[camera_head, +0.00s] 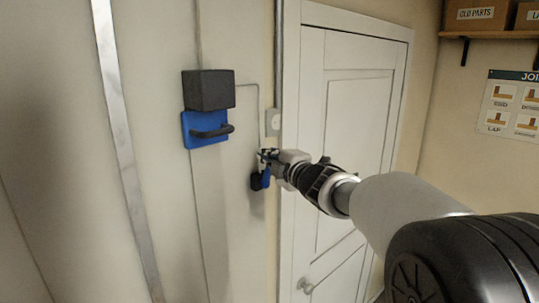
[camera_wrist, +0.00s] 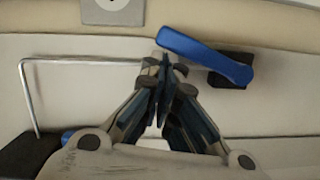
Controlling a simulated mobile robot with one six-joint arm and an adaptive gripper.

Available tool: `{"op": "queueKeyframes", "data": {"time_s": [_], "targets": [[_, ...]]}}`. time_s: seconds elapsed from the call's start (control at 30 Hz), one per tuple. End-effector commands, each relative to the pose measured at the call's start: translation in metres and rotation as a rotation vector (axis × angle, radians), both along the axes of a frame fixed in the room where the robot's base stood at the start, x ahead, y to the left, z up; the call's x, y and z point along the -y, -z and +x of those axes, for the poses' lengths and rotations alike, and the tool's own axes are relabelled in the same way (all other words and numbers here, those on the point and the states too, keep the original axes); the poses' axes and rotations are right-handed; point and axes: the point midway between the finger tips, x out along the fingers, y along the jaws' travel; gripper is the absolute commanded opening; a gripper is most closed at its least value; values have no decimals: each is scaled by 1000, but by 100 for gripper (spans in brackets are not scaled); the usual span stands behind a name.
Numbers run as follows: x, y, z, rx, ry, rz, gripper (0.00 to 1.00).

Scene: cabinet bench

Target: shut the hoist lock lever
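A blue lever (camera_wrist: 205,55) on a small black base (camera_wrist: 232,72) is mounted on the pale wall panel, just ahead of my gripper (camera_wrist: 165,72). In the wrist view the lever slants from its base at the right up to a free end at upper left. My fingers converge with their tips together just below that free end; nothing shows between them. I cannot tell whether they touch the lever. In the head view the lever (camera_head: 266,178) is partly hidden behind my gripper (camera_head: 265,158). No label shows that it is the hoist lock lever.
A black box over a blue plate with a dark handle (camera_head: 208,128) is on the panel to the left. A thin bent rod (camera_wrist: 85,62) runs along the panel. A grey wall plate (camera_head: 272,122) is above my gripper. A white door (camera_head: 345,130) stands at right.

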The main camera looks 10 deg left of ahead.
Motion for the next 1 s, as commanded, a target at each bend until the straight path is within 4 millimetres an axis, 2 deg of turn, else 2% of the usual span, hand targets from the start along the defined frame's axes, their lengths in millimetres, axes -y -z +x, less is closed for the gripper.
{"op": "queueKeyframes", "data": {"time_s": [0.5,1.0], "targets": [[17,3,21,0,2,-1,0],[21,6,26,-1,2,-2,0]]}}
